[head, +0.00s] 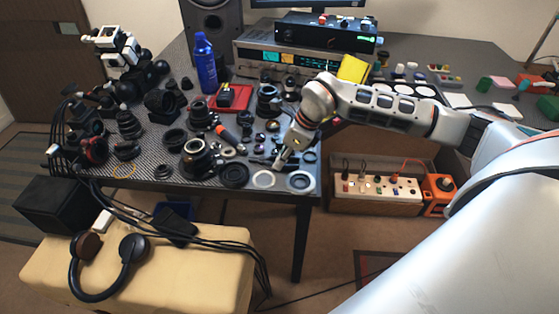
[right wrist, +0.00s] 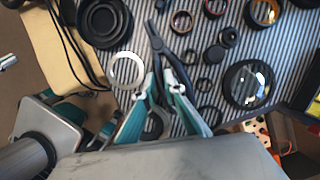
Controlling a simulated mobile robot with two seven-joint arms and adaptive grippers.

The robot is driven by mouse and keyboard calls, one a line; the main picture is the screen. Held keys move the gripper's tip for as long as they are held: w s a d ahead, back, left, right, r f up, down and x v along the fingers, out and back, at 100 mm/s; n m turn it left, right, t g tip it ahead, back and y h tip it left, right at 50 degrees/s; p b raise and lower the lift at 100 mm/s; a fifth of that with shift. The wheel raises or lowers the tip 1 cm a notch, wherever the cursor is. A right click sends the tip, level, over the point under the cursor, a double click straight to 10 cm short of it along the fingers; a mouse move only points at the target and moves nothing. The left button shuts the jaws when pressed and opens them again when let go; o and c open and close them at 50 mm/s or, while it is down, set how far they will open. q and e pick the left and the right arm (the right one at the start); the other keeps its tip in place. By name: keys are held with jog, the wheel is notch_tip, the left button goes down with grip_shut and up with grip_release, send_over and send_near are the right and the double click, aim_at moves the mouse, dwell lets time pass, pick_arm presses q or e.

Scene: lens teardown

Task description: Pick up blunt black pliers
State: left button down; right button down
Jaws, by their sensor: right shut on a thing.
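The blunt black pliers (right wrist: 157,40) show in the right wrist view on the striped grey table top (right wrist: 205,60). Their dark head points up the picture and their handles spread downward. My right gripper (right wrist: 160,90) has its two teal fingers at the handles and is shut on the pliers. The fingers hide part of the handles. In the head view my right gripper (head: 279,163) is low over the front right part of the table. The pliers are too small and dark there to tell apart clearly.
A pale ring (right wrist: 127,70) lies left of the pliers, and a large glass lens (right wrist: 249,85) lies to the right. Several black lens parts crowd the table. A blue bottle (head: 205,63) stands farther back. A cream bench (head: 160,275) with headphones (head: 108,268) stands in front.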

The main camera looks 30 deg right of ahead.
notch_tip(320, 180, up, 20)
jog(key=p, duration=0.2)
dwell(0.6)
